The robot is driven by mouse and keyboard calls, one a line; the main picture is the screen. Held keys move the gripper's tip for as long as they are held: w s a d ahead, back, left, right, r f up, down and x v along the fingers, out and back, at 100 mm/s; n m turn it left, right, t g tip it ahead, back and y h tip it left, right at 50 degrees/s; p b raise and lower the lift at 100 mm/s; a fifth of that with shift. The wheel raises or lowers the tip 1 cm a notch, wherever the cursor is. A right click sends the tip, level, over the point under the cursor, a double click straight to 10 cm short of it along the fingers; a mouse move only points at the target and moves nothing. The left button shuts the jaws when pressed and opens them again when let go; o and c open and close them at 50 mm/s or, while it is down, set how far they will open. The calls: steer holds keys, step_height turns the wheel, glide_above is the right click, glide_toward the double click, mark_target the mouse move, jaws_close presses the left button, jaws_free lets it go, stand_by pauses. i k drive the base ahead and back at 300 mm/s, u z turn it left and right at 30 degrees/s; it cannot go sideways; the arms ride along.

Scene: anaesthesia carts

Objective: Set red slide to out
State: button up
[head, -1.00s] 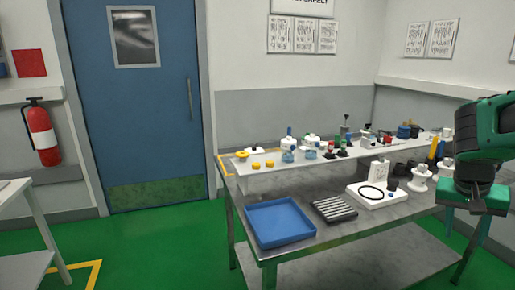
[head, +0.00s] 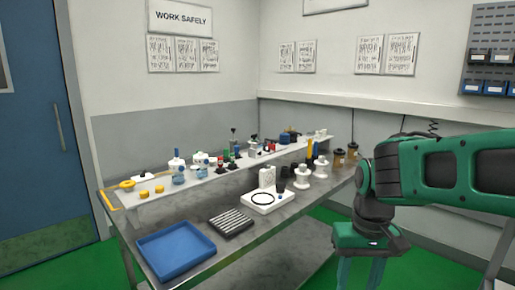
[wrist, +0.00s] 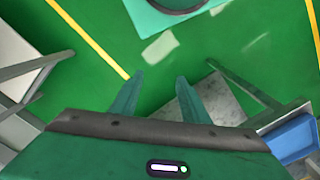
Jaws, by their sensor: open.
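Small red parts (head: 220,160) show among the fittings on the raised shelf of the metal table in the head view. They are too small to tell which one is the red slide, or how it is set. My gripper (head: 360,274) hangs at the lower right, in front of the table's right end and apart from the fittings. In the wrist view my gripper (wrist: 160,82) points down with its fingers spread and nothing between them. The wrist view shows mostly green floor below the fingers and no red slide.
A blue tray (head: 176,252) and a dark ribbed block (head: 231,222) lie at the table's front left. A white base with a black ring (head: 262,201) stands to their right. Yellow knobs (head: 152,191) sit at the shelf's left end.

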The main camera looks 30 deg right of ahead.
mark_target(273, 146)
steer(key=u, duration=0.05)
steer(key=k, duration=0.4)
steer(key=z, duration=0.65)
steer(key=i, duration=1.55)
steer(key=u, duration=0.5)
